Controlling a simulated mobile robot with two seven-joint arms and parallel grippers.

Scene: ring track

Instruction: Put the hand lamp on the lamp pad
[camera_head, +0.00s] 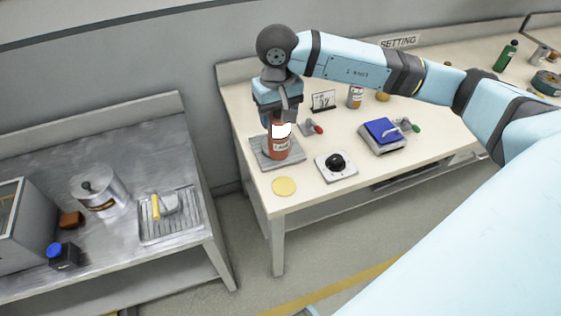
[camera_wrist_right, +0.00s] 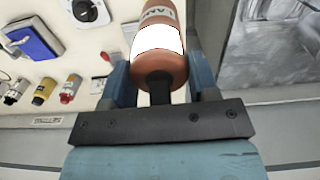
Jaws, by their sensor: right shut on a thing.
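The hand lamp (camera_head: 279,146) is an orange-brown cylinder with a bright white band and a label. It is upright at the left end of the cream table. My right gripper (camera_head: 278,113) points down and is shut on its top; the wrist view shows the lamp's dark neck (camera_wrist_right: 158,88) between the fingers. The lamp's lower end overlaps a grey square pad (camera_head: 295,157), and I cannot tell whether it touches it. The pad is partly hidden behind the lamp. My left gripper is not in view.
Near the lamp are a yellow disc (camera_head: 284,187), a white plate with a black knob (camera_head: 336,165), a red-ended fitting (camera_head: 313,128) and a small framed card (camera_head: 323,100). A blue-topped scale (camera_head: 383,138) stands farther right. A floor gap separates the grey bench (camera_head: 120,240) at left.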

